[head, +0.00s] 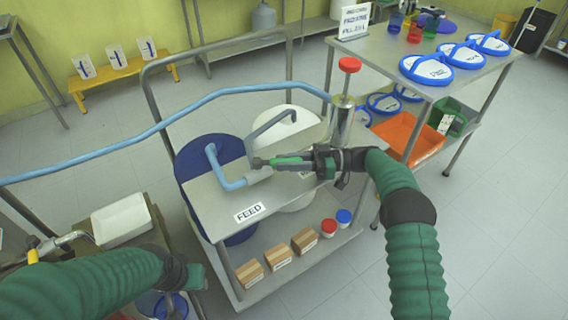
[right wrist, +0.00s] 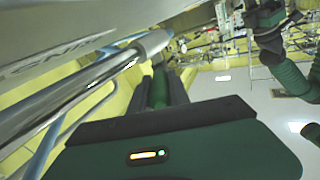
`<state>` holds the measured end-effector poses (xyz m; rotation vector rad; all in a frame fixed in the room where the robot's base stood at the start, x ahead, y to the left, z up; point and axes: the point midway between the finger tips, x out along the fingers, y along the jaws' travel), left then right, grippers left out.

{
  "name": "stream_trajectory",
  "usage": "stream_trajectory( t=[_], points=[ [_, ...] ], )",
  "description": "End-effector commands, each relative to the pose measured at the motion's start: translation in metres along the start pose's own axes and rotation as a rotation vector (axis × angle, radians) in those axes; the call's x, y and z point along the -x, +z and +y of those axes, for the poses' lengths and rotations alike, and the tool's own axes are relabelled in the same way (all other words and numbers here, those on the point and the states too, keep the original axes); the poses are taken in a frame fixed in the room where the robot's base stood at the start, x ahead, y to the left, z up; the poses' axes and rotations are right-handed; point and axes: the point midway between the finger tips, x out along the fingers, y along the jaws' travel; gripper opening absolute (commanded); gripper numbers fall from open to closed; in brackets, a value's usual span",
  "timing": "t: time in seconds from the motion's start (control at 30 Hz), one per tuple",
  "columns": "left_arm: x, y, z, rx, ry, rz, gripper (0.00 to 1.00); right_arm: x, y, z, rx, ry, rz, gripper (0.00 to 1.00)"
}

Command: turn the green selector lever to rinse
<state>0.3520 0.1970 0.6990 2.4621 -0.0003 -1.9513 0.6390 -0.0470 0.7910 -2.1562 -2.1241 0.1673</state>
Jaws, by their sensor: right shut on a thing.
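The green selector lever (head: 284,161) sits on a grey valve (head: 258,173) on the metal cart top. It points right from the valve, roughly level in the head view. My right gripper (head: 298,162) reaches in from the right and is shut on the lever. In the right wrist view the green lever (right wrist: 160,88) shows between the dark fingers. A FEED label (head: 250,212) lies on the cart top in front of the valve. Another label is mostly hidden by my right gripper. My left gripper (head: 190,276) hangs at lower left, away from the lever; its jaws are unclear.
A blue hose (head: 150,130) runs from the left to a steel cylinder with a red knob (head: 349,65). A blue drum (head: 190,165) and a white drum (head: 290,115) stand behind the cart top. Boxes (head: 278,256) and jars sit on the lower shelf. A side table (head: 372,48) stands right.

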Motion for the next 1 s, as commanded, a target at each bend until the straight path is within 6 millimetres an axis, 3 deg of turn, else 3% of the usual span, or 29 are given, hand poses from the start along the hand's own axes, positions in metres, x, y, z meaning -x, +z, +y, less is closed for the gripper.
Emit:
stream_trajectory(
  t=[0.27, 0.3, 0.43, 0.77, 0.87, 1.0],
  points=[
    [0.0, 0.0, 0.0, 0.0, 0.0, 0.0, 0.41, 0.0, -0.001, 0.001, 0.001, 0.005, 0.003, 0.0],
    [0.0, 0.0, 0.0, 0.0, 0.0, 0.0, 0.41, 0.0, -0.001, 0.001, 0.001, 0.005, 0.003, 0.26],
    [0.0, 0.0, 0.0, 0.0, 0.0, 0.0, 0.41, 0.0, -0.001, 0.001, 0.001, 0.004, 0.003, 0.43],
    [0.001, 0.0, 0.0, 0.0, 0.0, 0.0, 0.41, 0.002, -0.001, 0.0, 0.001, 0.003, 0.002, 0.44],
    [0.004, -0.001, 0.0, 0.0, 0.0, 0.0, 0.41, 0.014, -0.002, 0.001, 0.002, 0.005, 0.001, 0.44],
    [0.009, -0.002, 0.0, 0.0, 0.0, 0.0, 0.41, 0.048, -0.002, 0.001, 0.002, 0.007, 0.001, 0.44]
  ],
)
